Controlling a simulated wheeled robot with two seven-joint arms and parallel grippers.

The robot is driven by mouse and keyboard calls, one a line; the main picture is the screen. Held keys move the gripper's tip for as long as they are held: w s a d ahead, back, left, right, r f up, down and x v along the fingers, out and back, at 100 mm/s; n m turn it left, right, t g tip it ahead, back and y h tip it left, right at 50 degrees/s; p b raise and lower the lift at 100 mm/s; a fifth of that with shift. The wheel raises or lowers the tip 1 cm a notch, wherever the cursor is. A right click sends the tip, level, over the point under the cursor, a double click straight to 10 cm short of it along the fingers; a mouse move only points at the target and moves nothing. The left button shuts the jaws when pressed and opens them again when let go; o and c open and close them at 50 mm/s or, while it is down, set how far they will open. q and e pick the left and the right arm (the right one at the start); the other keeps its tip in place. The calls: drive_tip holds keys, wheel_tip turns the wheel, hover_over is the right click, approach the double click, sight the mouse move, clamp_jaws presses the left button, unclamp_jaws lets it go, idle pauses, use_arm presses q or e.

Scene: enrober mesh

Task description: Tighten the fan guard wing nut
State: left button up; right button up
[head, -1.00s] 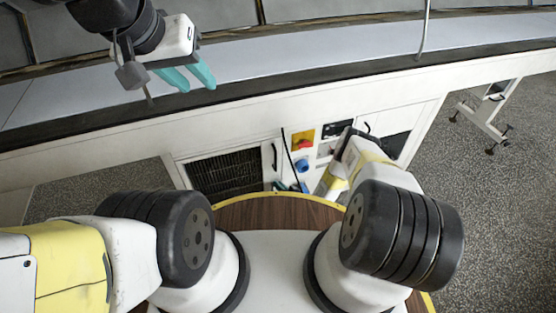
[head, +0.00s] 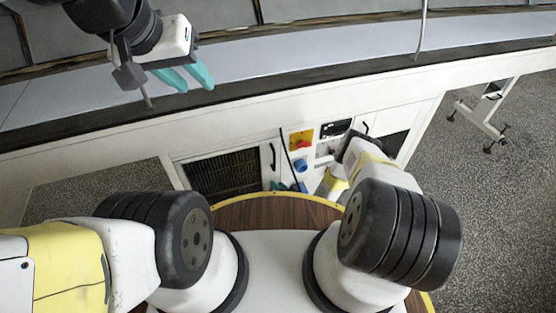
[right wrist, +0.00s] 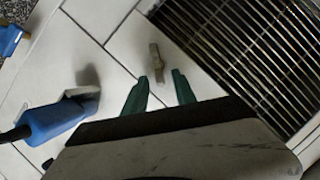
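The fan guard (head: 225,172) is a dark slatted grille low in the white machine front. It also fills the right side of the right wrist view (right wrist: 255,50). A small grey-tan wing nut (right wrist: 157,62) stands on the white panel beside the grille. My right gripper (right wrist: 160,80) has two teal fingers spread apart, with the wing nut just beyond their tips, roughly in line with the gap. I see no contact. In the head view my right arm mostly hides that hand. My left gripper (head: 195,84) is open and empty, high at the upper left near the belt.
A blue connector (right wrist: 60,118) with a black cable lies left of my right fingers, and another blue part (right wrist: 10,40) is at the far left. A red knob on a yellow plate (head: 301,140) sits on the panel. A long dark-edged conveyor (head: 330,62) runs above.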

drive_tip(key=v, duration=0.8)
